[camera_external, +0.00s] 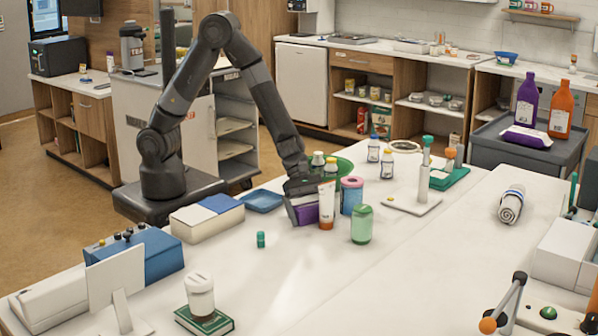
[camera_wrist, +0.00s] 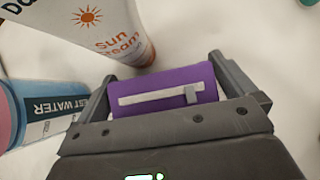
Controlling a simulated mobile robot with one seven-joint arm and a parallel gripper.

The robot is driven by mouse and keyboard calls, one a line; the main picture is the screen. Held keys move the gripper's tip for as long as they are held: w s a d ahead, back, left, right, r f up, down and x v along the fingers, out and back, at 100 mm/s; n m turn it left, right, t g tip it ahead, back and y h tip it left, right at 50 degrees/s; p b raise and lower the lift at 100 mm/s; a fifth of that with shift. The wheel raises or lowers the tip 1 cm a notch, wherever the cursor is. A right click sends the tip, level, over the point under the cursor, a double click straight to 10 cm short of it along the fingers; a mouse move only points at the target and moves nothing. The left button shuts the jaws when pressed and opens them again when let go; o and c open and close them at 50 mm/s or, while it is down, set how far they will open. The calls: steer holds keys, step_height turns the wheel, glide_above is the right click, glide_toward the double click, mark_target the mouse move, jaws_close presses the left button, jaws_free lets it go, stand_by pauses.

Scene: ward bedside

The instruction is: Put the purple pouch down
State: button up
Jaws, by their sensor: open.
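The purple pouch (camera_external: 306,215) is at the white table's surface, in the middle of the external view. In the wrist view the purple pouch (camera_wrist: 180,78) shows a pale zip strip with a grey pull. My gripper (camera_external: 303,200) is right over it, pointing down. In the wrist view my gripper (camera_wrist: 163,75) is open, with one finger at each end of the pouch. The pouch's lower part is hidden behind the gripper body in the wrist view. I cannot tell whether the fingers touch it.
A sun cream tube (camera_external: 326,203) stands close to the right of the pouch. A small teal cap (camera_external: 261,239) is at left. The table in front is clear.

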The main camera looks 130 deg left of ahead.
mark_target(312, 207)
steer(key=c, duration=0.8)
steer(key=shift+r, duration=0.1)
step_height(312, 207, up, 18)
steer(key=shift+n+y, duration=0.4)
steer(key=shift+n, duration=0.1)
steer(key=w+d+f, duration=0.2)
steer(key=d+f, duration=0.1)
steer(key=d, duration=0.2)
steer(key=w+d+f, duration=0.2)
steer(key=d, duration=0.3)
steer(key=w+d+f, duration=0.2)
steer(key=d+f, duration=0.1)
steer(key=d, duration=0.2)
steer(key=shift+w+d+f, duration=0.2)
steer(key=shift+d+f, duration=0.1)
